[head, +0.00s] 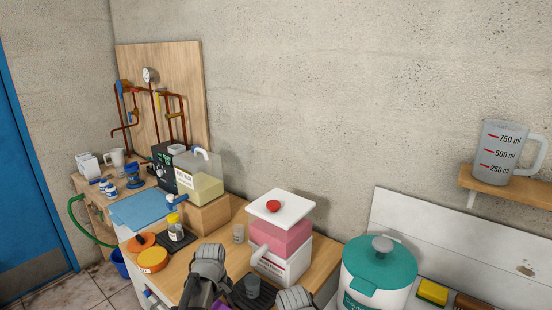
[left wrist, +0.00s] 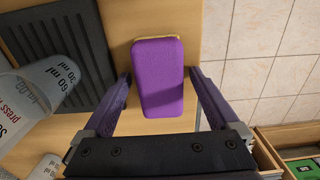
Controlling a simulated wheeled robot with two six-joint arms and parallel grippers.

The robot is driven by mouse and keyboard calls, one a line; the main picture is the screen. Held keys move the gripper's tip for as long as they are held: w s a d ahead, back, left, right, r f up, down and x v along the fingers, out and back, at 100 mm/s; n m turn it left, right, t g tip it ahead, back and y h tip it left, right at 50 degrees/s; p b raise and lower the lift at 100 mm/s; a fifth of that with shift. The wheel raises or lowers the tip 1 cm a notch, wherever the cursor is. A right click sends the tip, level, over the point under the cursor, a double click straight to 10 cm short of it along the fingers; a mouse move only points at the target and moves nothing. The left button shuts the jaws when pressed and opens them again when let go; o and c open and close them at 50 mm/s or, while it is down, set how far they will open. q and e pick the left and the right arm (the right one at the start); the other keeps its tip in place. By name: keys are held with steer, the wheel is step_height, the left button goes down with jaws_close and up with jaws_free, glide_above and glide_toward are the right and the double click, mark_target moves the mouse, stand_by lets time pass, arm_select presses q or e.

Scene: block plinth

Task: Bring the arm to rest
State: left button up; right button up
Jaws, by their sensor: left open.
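In the left wrist view my left gripper (left wrist: 160,74) is open, its two dark purple fingers apart. A purple block (left wrist: 158,80) with rounded corners shows between and beyond the fingers, over the wooden bench top (left wrist: 150,17). A visible gap lies between the block and each finger. I cannot tell how far below the fingertips the block is. In the head view grey parts of my arm show at the bottom middle; the fingertips cannot be made out there. My right gripper is not in view.
A black ribbed mat (left wrist: 60,50) and a measuring cup (left wrist: 45,90) are left of the gripper in the wrist view. In the head view a pink-and-white container (head: 283,237) and a teal-lidded tub (head: 380,262) stand nearby.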

arm_select(q)
steer(key=shift+r, duration=0.15)
step_height(320, 180, up, 12)
steer(key=p, duration=1.2)
step_height(320, 180, down, 13)
steer(key=b, duration=1.2)
steer(key=shift+b, duration=0.4)
step_height(320, 180, up, 11)
steer(key=p, duration=1.1)
steer(key=shift+r, duration=0.15)
steer(key=shift+f, duration=0.45)
